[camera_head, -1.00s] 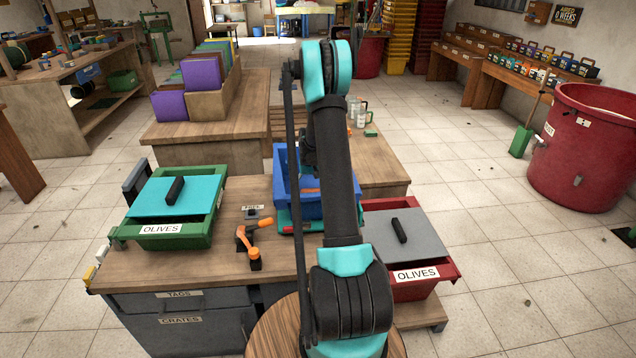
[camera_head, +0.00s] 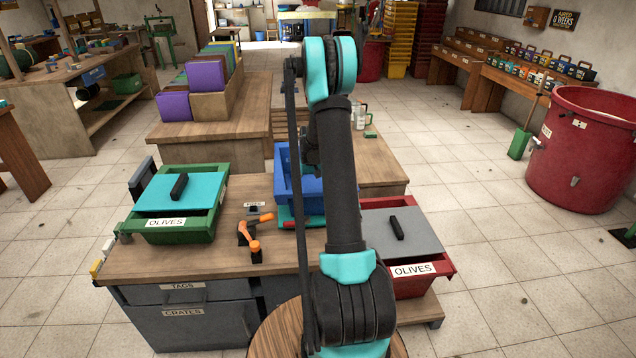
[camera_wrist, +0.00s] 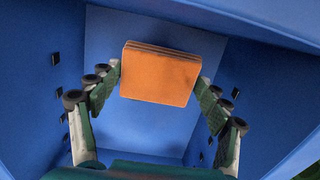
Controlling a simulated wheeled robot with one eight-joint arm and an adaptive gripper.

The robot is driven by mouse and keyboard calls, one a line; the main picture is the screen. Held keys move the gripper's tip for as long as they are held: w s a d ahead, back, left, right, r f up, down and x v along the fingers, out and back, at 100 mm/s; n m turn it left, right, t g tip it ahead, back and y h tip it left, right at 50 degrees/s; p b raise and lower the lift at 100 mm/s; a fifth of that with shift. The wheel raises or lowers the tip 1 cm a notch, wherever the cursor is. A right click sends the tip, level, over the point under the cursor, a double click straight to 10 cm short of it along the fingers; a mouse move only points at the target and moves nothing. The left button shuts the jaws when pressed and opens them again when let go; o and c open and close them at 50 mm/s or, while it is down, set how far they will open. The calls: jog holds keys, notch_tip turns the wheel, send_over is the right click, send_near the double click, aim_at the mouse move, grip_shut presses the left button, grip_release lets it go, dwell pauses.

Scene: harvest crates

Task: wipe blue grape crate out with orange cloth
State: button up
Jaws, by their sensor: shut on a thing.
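The blue crate (camera_head: 283,176) stands on the workbench in the head view, partly hidden behind my arm. Its blue inner walls (camera_wrist: 258,85) fill the wrist view. My gripper (camera_wrist: 160,85) is inside or just over the crate, shut on the folded orange cloth (camera_wrist: 160,73). The cloth is held flat between the two fingertips, in front of a blue inner face. I cannot tell whether the cloth touches the crate. In the head view my gripper and the cloth are hidden behind my arm.
A green olive crate with a teal lid (camera_head: 163,190) stands on the left of the workbench. A red olive crate with a grey lid (camera_head: 440,270) stands at the right. An orange-handled tool (camera_head: 254,246) lies between them. A red bin (camera_head: 575,150) stands far right.

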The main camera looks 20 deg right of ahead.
jog(key=shift+r, duration=2.6)
